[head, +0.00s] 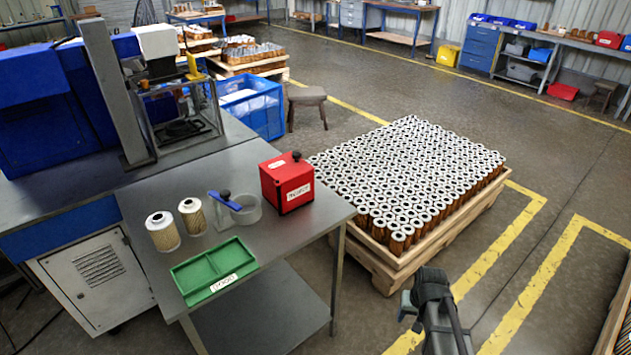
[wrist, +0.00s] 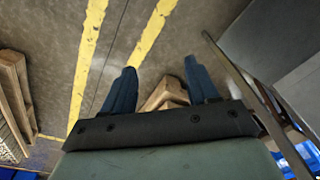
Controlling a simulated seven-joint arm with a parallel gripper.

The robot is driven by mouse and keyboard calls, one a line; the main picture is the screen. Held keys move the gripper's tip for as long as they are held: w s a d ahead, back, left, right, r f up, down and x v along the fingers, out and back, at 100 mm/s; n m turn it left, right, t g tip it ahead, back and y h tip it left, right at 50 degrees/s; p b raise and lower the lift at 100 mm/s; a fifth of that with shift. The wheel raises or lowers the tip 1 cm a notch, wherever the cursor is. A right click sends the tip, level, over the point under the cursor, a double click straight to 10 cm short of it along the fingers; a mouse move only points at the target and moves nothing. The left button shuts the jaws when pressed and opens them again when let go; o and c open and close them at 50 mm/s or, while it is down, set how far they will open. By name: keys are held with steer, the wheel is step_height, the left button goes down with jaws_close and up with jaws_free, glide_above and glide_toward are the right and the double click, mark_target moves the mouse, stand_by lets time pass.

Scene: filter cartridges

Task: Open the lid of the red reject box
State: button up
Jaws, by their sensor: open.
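The red reject box (head: 287,183) stands at the back right corner of the grey table in the head view. Its lid is shut, with a black knob (head: 296,156) on top and a white label on the front. My gripper (wrist: 162,88) is open and empty in the wrist view, its two blue fingers apart over the floor. In the head view my arm shows at the bottom, right of the table and clear of the box. The fingers cannot be made out there. The box is not seen in the wrist view.
A pallet of cartridges (head: 393,263) stands on the floor right of the table. Yellow-lined floor lies around my arm.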

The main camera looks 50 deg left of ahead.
steer(key=w+a+r+n+y, duration=0.1)
steer(key=a+r+n+y, duration=0.1)
steer(key=a+r, duration=1.1)
step_height(320, 180, up, 36)
steer(key=n+g+y, duration=0.1)
steer(key=n+y, duration=0.1)
steer(key=n, duration=0.6)
glide_above(297, 154)
steer(key=w+d, duration=0.4)
steer(key=s+a+f+n, duration=0.1)
steer(key=f, duration=0.3)
steer(key=s+a+f+n, duration=0.1)
steer(key=f, duration=0.4)
steer(key=s+a+f+n+g, duration=0.1)
steer(key=f+n, duration=0.1)
steer(key=f, duration=0.2)
steer(key=shift+s+a+f+h, duration=0.25)
steer(key=shift+s+a+h, duration=0.05)
steer(key=shift+h, duration=0.1)
jaws_close()
